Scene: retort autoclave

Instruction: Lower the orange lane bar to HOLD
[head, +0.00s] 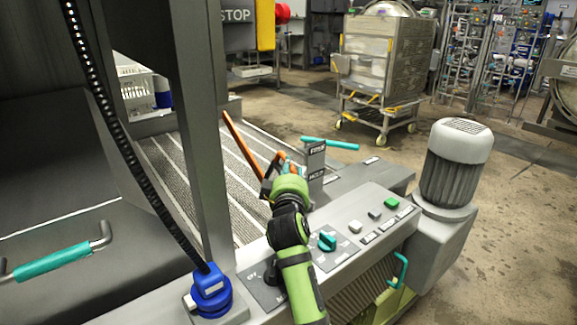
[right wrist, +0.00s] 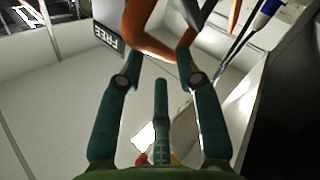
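The orange lane bar (head: 240,142) slants over the ribbed conveyor lane in the head view, from its far end down to my right gripper (head: 277,172). The gripper is at the bar's near end, beside a grey post (head: 315,160) with labels. In the right wrist view the gripper's dark green fingers (right wrist: 159,62) stand apart, with curved orange (right wrist: 150,47) at and between their tips. Whether they grip it is unclear. A FREE label (right wrist: 108,37) shows left of the fingers. The lower label on the post is too small to read surely. My left gripper is not in view.
A control panel (head: 375,216) with a teal knob (head: 327,241) and buttons lies under and right of my right arm. A teal bar (head: 330,143) sticks out behind the post. A grey motor (head: 457,165) stands at right. A grey upright (head: 190,110) rises at left.

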